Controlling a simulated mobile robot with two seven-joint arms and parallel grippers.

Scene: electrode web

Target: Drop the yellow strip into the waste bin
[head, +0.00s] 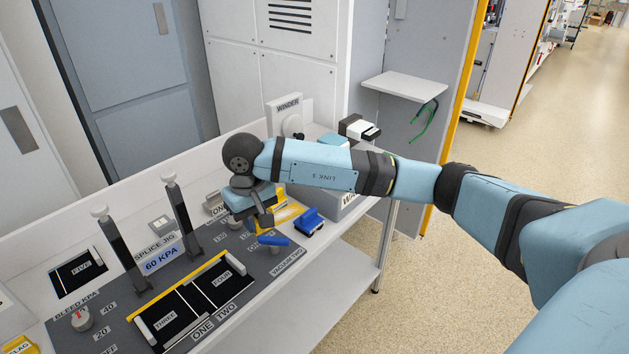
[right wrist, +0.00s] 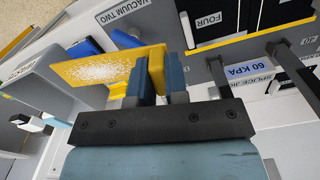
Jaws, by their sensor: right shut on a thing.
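My right gripper (head: 264,217) is shut on the yellow strip (head: 283,214), above the right part of the splice jig panel. In the right wrist view the strip (right wrist: 98,69) is a flat yellow piece with a white speckled face, sticking out to the left from between the fingers (right wrist: 158,78). The waste bin (head: 348,206) is a grey box to the right of the gripper, its label partly hidden by my right arm. A grey box that looks like the bin shows in the right wrist view (right wrist: 50,88), near the strip's end. My left gripper is out of view.
A blue block (head: 309,221) and a blue lever (head: 273,240) are close to the gripper. Two dark upright posts (head: 180,217) (head: 122,252) stand at left. A yellow bar (head: 178,286) edges the black plates. The winder (head: 288,115) is behind.

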